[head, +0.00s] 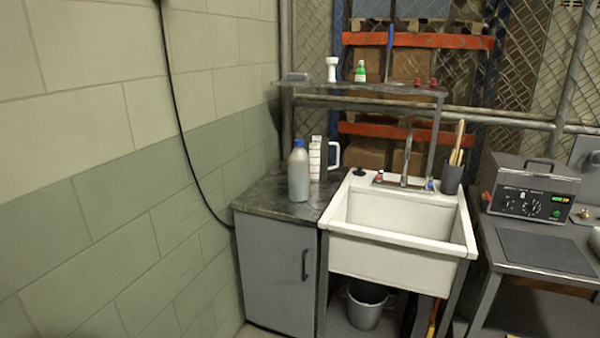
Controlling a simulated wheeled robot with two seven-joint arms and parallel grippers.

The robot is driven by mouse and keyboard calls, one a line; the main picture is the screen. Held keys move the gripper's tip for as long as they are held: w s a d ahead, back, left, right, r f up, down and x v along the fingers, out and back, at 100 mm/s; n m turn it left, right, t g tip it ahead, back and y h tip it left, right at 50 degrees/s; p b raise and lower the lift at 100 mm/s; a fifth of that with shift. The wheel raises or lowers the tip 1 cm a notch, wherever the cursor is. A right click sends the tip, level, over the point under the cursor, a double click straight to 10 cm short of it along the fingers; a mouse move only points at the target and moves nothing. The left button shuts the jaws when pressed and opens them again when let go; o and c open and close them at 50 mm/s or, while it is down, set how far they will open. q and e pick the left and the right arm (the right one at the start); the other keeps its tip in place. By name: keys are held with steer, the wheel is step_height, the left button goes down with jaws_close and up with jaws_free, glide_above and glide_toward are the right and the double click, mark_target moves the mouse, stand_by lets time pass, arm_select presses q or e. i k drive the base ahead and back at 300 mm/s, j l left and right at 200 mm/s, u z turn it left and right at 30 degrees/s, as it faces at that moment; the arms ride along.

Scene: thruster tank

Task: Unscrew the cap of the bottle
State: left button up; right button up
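A grey bottle (299,178) with a blue cap (298,143) stands upright on the dark countertop (262,203) left of the sink. The cap sits on top of the bottle. A smaller bottle with a green label (360,72) stands on the shelf above the sink. Neither of my grippers shows in the head view.
A white sink (400,258) is right of the countertop, with a tap (406,160). A white jug-like container (318,158) stands close behind the bottle. The shelf (385,90) overhangs the back. A block wall (120,200) bounds the left. A bucket (366,308) is under the sink.

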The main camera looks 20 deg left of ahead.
mark_target(299, 159)
steer(key=i+j+u, duration=0.1)
steer(key=i+u, duration=0.3)
steer(key=i, duration=0.45)
steer(key=i+l+u, duration=0.15)
steer(key=i+u, duration=0.25)
steer(key=i, duration=0.5)
